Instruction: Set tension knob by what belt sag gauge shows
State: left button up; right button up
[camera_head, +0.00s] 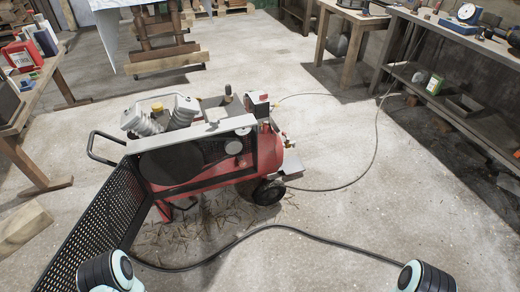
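A red wheeled compressor (205,178) stands on the concrete floor in the middle of the head view. Its black mesh guard (98,222) is swung out toward the lower left, baring a dark round wheel area on the near side. A small pale round disc (233,146), possibly the belt sag gauge, sits right of that area; its reading is too small to make out. A small orange-brown part (241,161) is just below it. I cannot tell which part is the tension knob. Only rounded links of my two arms show at the bottom edge; neither gripper is in view.
A black cable (270,230) crosses the floor in front of the compressor, and a hose (375,150) loops to its right. Wooden benches stand left (38,90) and right (460,40). A wooden block (22,226) lies at left. The floor right of the compressor is mostly clear.

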aim_at(242, 164)
jog(key=i+j+z, duration=0.25)
jog(key=i+z, duration=0.2)
jog(key=i+j+z, duration=0.45)
jog(key=k+l, duration=0.1)
